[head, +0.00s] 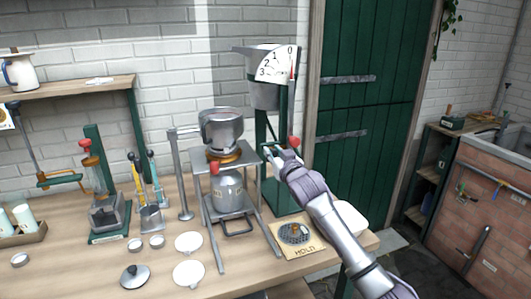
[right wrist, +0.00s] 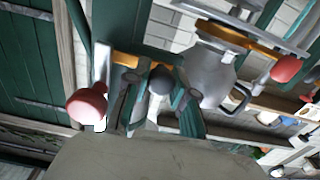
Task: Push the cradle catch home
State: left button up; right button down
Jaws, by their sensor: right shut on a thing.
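The metal cradle (head: 246,160) stands on the bench and carries a steel pot (head: 221,127) over a brass ring. A grey jug (head: 229,190) stands inside it; the jug also shows in the right wrist view (right wrist: 208,75). A red knob (head: 214,168) is on the cradle's near side. My right gripper (head: 270,152) is at the cradle's right side, by the green scale stand. In the right wrist view its fingers (right wrist: 160,100) are shut around a dark round knob (right wrist: 161,80). I cannot tell whether this knob is the catch. My left gripper is not in view.
A red knob (right wrist: 87,103) on a pale bar is close beside my fingers. The scale (head: 270,95) rises behind my gripper. White discs (head: 189,242), a small lid (head: 134,276) and a board marked HOLD (head: 297,238) lie on the bench.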

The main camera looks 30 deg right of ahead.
jog(key=shift+d, duration=0.1)
jog(key=c, duration=1.2)
grip_release()
jog(key=shift+o, duration=1.2)
jog(key=shift+s+d, duration=0.1)
jog(key=shift+d, duration=0.1)
jog(key=shift+a, duration=0.15)
jog(key=shift+s+a, duration=0.1)
jog(key=shift+s, duration=0.25)
jog(key=v, duration=1.1)
jog(key=shift+s, duration=0.1)
